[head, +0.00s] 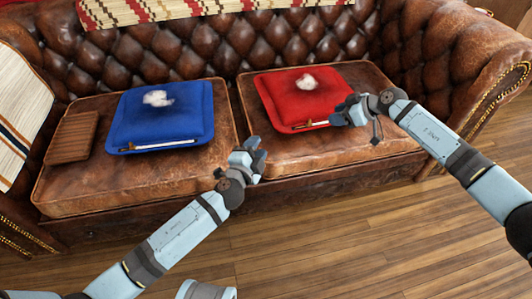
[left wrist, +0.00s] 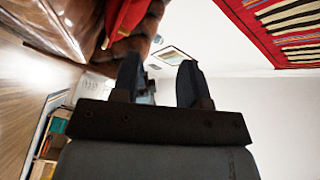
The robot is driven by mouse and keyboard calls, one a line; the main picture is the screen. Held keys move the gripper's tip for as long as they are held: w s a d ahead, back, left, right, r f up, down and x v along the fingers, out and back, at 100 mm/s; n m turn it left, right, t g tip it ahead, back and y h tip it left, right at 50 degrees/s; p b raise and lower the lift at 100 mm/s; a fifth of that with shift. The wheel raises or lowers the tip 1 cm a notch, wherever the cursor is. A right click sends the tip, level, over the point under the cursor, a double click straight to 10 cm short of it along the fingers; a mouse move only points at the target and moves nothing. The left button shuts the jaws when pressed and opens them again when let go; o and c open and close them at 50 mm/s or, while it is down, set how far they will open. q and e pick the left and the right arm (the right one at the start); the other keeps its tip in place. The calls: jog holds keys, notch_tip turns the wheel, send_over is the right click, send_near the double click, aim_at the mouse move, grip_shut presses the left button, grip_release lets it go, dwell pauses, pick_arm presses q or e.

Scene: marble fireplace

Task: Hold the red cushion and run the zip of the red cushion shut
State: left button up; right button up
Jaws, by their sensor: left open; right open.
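The red cushion (head: 309,103) lies on the right seat of the leather sofa, with a white tuft (head: 304,82) on top. Its zip (head: 312,124) runs along the front edge as a pale strip, and how far it is closed is too small to tell. My right gripper (head: 350,110) is open at the cushion's front right corner and covers part of it; I cannot tell if they touch. My left gripper (head: 254,152) is open and empty, in front of the sofa's middle and apart from the cushion. It also shows open in the left wrist view (left wrist: 158,80).
A blue cushion (head: 180,115) with a white tuft lies on the left seat, beside a brown slatted block (head: 72,138). The leather sofa (head: 210,60) has a raised back and right armrest (head: 470,85). A striped cloth hangs at the left.

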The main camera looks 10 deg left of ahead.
pick_arm(q)
jog(key=w+d+f+m, duration=0.2)
jog(key=w+f+m, duration=0.1)
jog(key=f+m, duration=0.15)
jog(key=h, duration=0.1)
send_near(287, 119)
jog(key=shift+m, duration=0.35)
jog(key=x, duration=0.7)
jog(key=shift+a+f, duration=0.1)
jog(key=shift+f, duration=0.15)
jog(key=shift+c, duration=0.4)
